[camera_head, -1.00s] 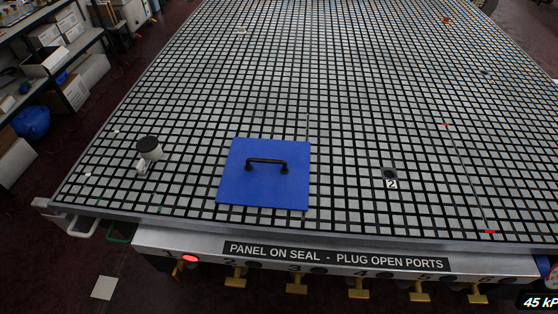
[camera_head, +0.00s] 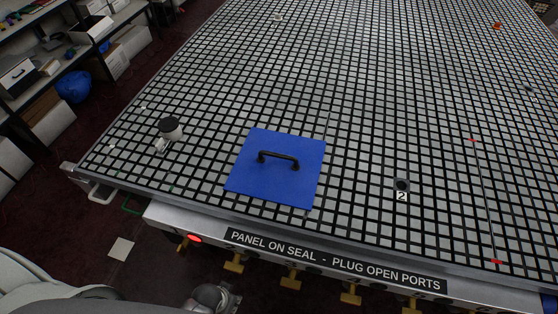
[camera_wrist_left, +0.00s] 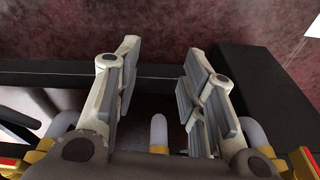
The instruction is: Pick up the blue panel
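The blue panel (camera_head: 257,178) is a flat square with a black bar handle (camera_head: 279,157) on top. It lies on the gridded table (camera_head: 340,215) near its front edge in the head view. My left gripper (camera_wrist_left: 156,75) shows in the left wrist view with its two fingers apart and nothing between them. Dark floor and a black frame lie behind the fingers. In the head view a grey part of my left arm shows at the bottom left, away from the panel and below the table edge. My right gripper is in neither view.
A white cup-like fitting with a dark top (camera_head: 171,128) stands left of the panel. A labelled rail (camera_head: 330,262) with yellow valve handles runs along the front edge. Shelves (camera_head: 60,60) stand at the far left.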

